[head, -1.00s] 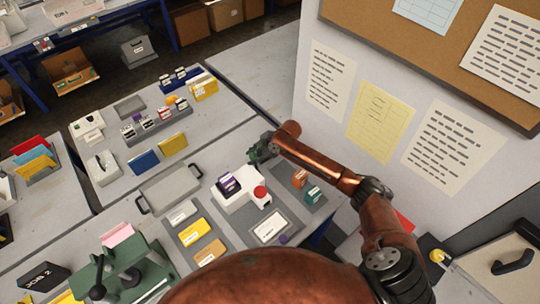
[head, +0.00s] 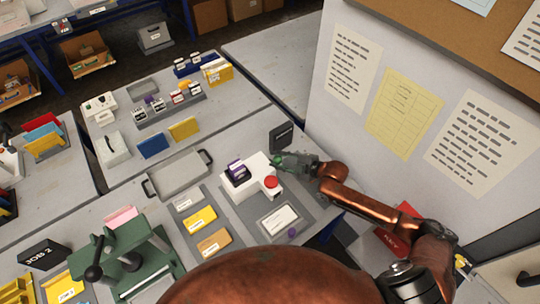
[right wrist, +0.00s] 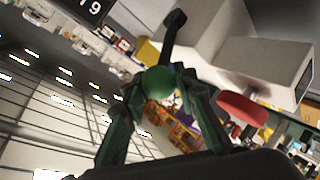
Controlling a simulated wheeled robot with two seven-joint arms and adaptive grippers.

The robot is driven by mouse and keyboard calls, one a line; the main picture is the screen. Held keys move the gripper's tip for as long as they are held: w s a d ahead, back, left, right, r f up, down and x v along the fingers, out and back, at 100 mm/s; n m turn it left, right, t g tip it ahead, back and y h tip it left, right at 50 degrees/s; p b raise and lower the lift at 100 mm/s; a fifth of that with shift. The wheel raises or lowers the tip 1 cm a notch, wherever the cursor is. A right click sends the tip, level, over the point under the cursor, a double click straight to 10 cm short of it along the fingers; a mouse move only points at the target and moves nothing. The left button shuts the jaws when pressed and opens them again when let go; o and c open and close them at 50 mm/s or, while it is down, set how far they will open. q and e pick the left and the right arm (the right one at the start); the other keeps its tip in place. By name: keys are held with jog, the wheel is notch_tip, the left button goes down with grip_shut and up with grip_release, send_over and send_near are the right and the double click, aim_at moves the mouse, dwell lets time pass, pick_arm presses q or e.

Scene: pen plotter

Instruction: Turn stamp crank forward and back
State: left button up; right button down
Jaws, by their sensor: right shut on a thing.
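The white stamp machine (head: 254,186) stands on a grey mat, with a purple-and-black stamp (head: 237,173) on it and a red button (head: 270,182) at its front right. In the right wrist view, the machine's pale body (right wrist: 263,68) and red button (right wrist: 242,108) show at the right. The crank (right wrist: 174,38) is a dark arm ending in a green ball knob (right wrist: 160,81). My right gripper (head: 280,160) is at the machine's far right side. Its fingers (right wrist: 162,92) are shut on the green knob. My left gripper is not in view.
A black sign (head: 282,137) stands just behind my right gripper. A grey tray (head: 178,175), yellow and tan cards (head: 214,241) and a green press (head: 128,258) are to the left. A wall board with papers (head: 405,115) rises at the right.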

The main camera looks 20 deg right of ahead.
jog(key=shift+s+d+f, duration=0.3)
jog(key=shift+s+f, duration=0.15)
jog(key=shift+f, duration=0.1)
jog(key=shift+s+f, duration=0.1)
jog(key=c, duration=2)
grip_release()
jog(key=o, duration=0.5)
jog(key=shift+c, duration=0.2)
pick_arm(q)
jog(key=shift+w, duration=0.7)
pick_arm(e)
jog(key=shift+r, duration=0.2)
jog(key=shift+a+r, duration=0.1)
